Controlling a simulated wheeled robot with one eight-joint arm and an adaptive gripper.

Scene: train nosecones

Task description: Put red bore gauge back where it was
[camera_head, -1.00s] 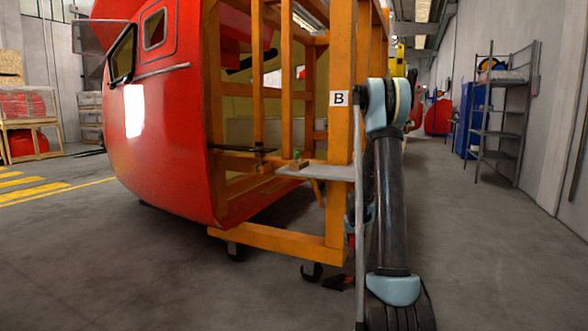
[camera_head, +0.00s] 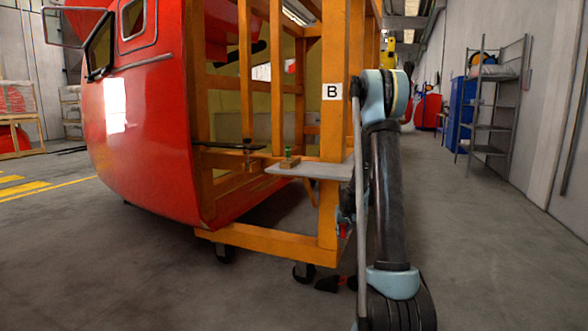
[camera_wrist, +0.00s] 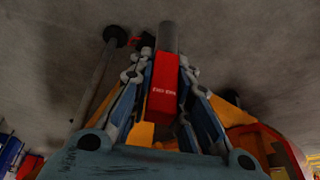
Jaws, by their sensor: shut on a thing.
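The red bore gauge (camera_wrist: 163,88) has a red body with small pale lettering and a grey cylindrical end. In the wrist view it sits between the two fingers of my gripper (camera_wrist: 163,75), which is shut on it. In the head view my gripper is mostly hidden behind my arm and the orange frame. A small patch of red (camera_head: 344,230) shows there beside the arm, below the grey shelf (camera_head: 312,170). I cannot tell for sure that this patch is the gauge.
The grey shelf juts from the orange frame (camera_head: 329,130) marked B, close to my arm. A green-topped item on a wooden block (camera_head: 288,160) stands on it. The red nosecone (camera_head: 150,130) is at left. A metal rack (camera_head: 486,110) stands at right, with open floor before it.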

